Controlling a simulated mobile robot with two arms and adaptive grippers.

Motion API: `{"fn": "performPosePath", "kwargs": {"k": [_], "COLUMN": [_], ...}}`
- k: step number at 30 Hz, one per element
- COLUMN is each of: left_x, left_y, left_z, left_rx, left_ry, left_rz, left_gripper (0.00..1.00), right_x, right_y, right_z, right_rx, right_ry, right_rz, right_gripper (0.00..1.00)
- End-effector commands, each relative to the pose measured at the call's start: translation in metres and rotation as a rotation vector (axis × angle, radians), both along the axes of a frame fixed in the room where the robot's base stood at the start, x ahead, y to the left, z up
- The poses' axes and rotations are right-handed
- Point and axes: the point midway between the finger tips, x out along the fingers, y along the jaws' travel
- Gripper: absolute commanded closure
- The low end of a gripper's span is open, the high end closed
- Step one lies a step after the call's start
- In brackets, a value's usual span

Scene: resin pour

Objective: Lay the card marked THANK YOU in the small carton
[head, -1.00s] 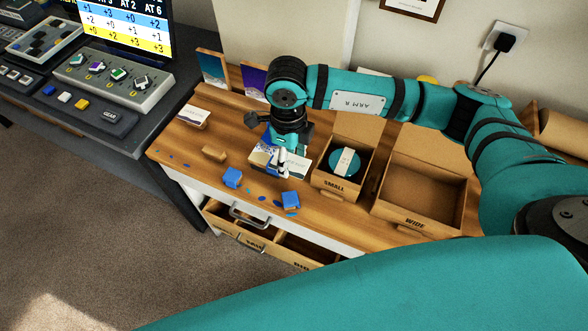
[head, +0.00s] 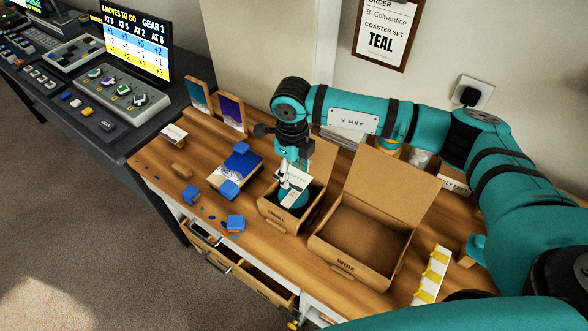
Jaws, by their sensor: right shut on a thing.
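My right gripper (head: 285,184) points down over the small carton (head: 279,218), shut on a white card (head: 298,181). The card looks tilted, at the level of the carton's opening. Its print is too small to read, and I cannot tell whether it touches what lies below. The open carton is marked SMALL and holds a round teal coaster stack (head: 296,203), partly hidden by the card and fingers. My left gripper is not in view.
An empty open carton marked WIDE (head: 345,258) stands right of the small one. Two framed pictures stand at the back left. An open drawer shows below the front edge.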

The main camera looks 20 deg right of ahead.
Motion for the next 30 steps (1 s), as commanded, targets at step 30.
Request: {"fn": "performPosePath", "kwargs": {"k": [30], "left_x": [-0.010], "left_y": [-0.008], "left_z": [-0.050], "left_rx": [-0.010], "left_ry": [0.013], "left_rz": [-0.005], "left_gripper": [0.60], "right_x": [0.000], "right_y": [0.000], "right_z": [-0.067], "right_rx": [-0.001], "right_ry": [0.001], "right_rz": [0.000], "right_gripper": [0.39]}}
